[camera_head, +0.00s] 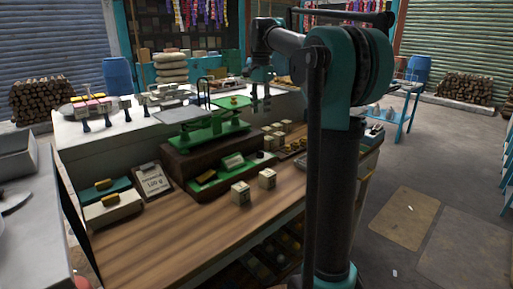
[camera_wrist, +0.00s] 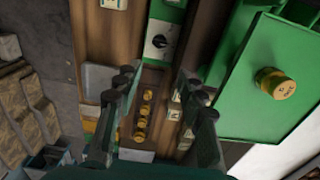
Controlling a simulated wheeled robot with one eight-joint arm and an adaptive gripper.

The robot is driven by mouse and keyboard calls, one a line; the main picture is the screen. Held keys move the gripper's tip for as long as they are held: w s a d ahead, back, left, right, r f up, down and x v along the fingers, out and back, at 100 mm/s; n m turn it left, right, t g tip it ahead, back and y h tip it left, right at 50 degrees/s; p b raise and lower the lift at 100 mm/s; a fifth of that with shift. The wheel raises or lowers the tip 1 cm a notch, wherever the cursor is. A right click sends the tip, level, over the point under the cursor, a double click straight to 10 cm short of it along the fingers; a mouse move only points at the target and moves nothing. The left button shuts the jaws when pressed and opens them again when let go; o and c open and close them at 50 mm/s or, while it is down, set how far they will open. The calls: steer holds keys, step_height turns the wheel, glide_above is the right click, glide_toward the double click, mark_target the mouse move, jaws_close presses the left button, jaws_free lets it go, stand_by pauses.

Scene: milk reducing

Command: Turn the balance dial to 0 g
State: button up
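The balance (camera_head: 205,130) is green and stands on a dark wooden base on the counter. Its dial is a black knob on a white plate, seen in the wrist view (camera_wrist: 158,42) on a green strip; in the head view it is a small dark spot (camera_head: 260,155) at the right end of the front strip. The pointer's reading is too small to tell. My gripper (camera_wrist: 156,80) is open and empty, its fingers apart, with the dial beyond the tips. In the head view my gripper (camera_head: 260,103) hangs above the right side of the balance.
A green pan (camera_wrist: 235,95) bearing a brass weight (camera_wrist: 275,82) lies close to the right finger. A row of brass weights (camera_wrist: 143,115) shows between the fingers. Pale cubes (camera_head: 267,178) and a card (camera_head: 152,180) stand on the wooden counter (camera_head: 170,240); its front is clear.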

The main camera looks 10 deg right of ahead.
mark_target(260, 154)
step_height(260, 154, down, 17)
steer(key=shift+r, duration=0.2)
steer(key=shift+c, duration=0.2)
steer(key=c, duration=0.8)
steer(key=shift+c, duration=0.2)
steer(key=n, duration=1.1)
steer(key=shift+n, duration=0.4)
